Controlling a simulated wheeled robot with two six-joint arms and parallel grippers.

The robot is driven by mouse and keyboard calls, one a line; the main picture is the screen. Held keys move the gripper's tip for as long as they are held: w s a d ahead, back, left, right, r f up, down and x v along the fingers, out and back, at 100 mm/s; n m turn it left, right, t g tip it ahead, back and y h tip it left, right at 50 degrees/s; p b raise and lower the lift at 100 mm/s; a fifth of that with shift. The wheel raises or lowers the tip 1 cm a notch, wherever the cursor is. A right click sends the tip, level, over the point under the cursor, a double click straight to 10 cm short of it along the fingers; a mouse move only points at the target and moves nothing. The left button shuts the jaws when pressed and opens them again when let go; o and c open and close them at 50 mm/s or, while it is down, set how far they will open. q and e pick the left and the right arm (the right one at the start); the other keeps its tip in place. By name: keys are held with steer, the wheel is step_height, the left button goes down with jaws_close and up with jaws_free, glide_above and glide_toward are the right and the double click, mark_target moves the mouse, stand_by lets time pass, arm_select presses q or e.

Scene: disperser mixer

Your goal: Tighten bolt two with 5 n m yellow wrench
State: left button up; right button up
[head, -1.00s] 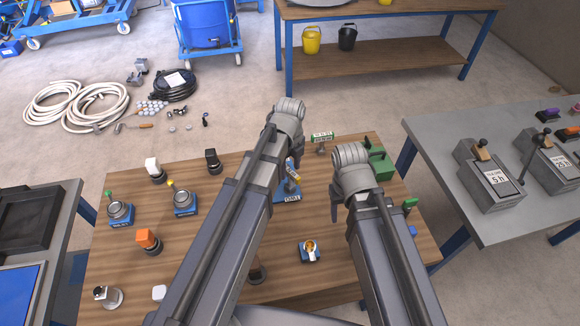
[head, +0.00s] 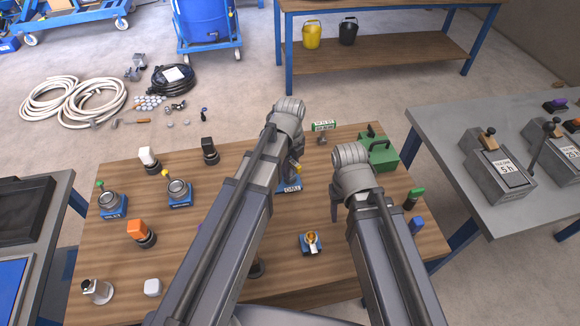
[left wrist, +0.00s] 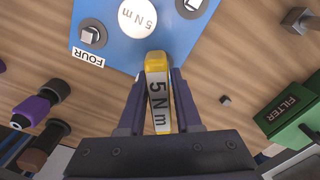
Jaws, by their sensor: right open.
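The yellow 5 N m wrench (left wrist: 157,92) lies between the fingers of my left gripper (left wrist: 156,84), which look closed on its sides. In the left wrist view its yellow tip reaches the near edge of a blue plate (left wrist: 120,50). The plate carries a white disc marked 5 N m (left wrist: 137,17), a bolt labelled FOUR (left wrist: 91,37) and another bolt (left wrist: 192,5) whose label is not visible. In the head view the blue plate (head: 290,187) is mostly hidden by my left arm. My right gripper (head: 335,210) hangs open and empty over the table.
The wooden table (head: 300,275) holds an orange-topped piece (head: 138,230), gauges on blue bases (head: 178,190), and a small blue-based part (head: 311,243). A green FILTER box (head: 380,150) stands right of the plate. A grey table (head: 470,215) is at the right.

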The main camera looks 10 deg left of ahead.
arm_select(q)
jaws_close()
steer(key=shift+c, duration=1.2)
jaws_free()
jaws_close()
steer(key=m, duration=0.5)
steer(key=shift+m, duration=0.4)
steer(key=o, duration=0.7)
jaws_free()
